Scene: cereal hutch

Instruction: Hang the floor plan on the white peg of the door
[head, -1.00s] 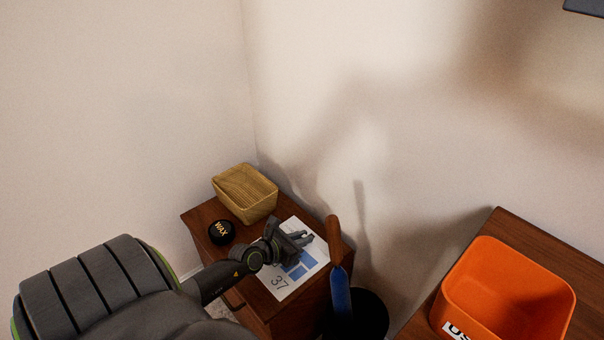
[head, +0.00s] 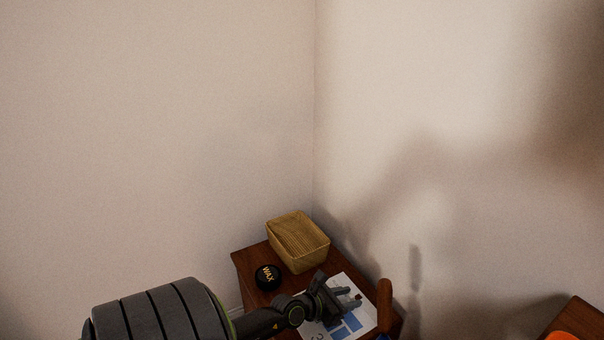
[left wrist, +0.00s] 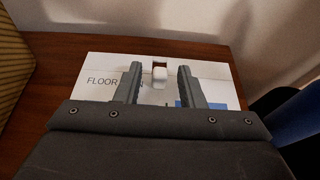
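The floor plan (head: 362,309) is a white sheet with blue blocks, lying flat on a small brown wooden cabinet (head: 252,262). In the left wrist view the sheet (left wrist: 106,68) shows the word "FLOOR". A small white piece (left wrist: 159,77) with a dark reddish patch above it shows at the sheet's far edge, between the fingers. My left gripper (head: 353,297) is over the sheet; in the left wrist view its fingers (left wrist: 159,72) are apart, with gaps beside the white piece. Contact cannot be told. My right gripper, the door and the white peg are not in view.
A wooden basket (head: 298,246) and a black "WAX" tin (head: 267,277) stand on the cabinet, left of the sheet. A brown handle (head: 384,298) rises at the cabinet's right. An orange bin (head: 561,336) shows at the lower right. Walls meet behind the cabinet.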

